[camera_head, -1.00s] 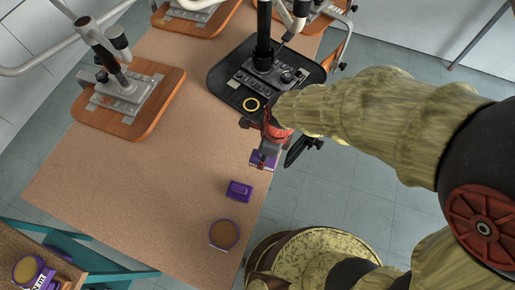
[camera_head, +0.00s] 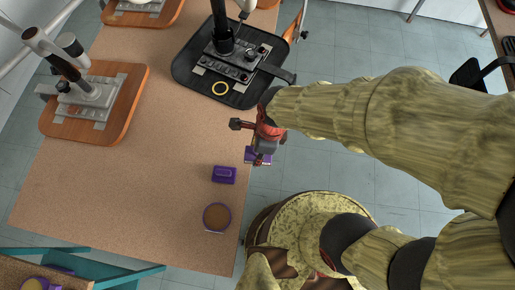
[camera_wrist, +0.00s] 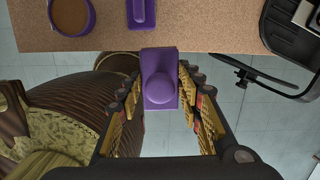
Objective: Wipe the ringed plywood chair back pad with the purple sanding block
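My gripper (camera_head: 262,150) is shut on a purple sanding block (camera_wrist: 160,92) with a rounded knob, held at the table's right edge. The block (camera_head: 257,157) shows only partly below the fingers in the head view. In the wrist view it sits between both fingers, floor behind it. A black chair pad (camera_head: 190,72) with a yellow ring (camera_head: 220,88) on its near part lies up and left of my gripper, apart from it. A metal plate and black post cover its middle. The ringed pad looks black, not bare plywood. The wrist view shows a corner of it (camera_wrist: 275,25).
A second purple block (camera_head: 224,174) and a purple-rimmed round brown pad (camera_head: 216,217) lie on the brown table (camera_head: 120,200). A wooden chair pad (camera_head: 128,80) with metal fittings lies at left. The table's middle is clear. Teal framework (camera_head: 120,275) stands at lower left.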

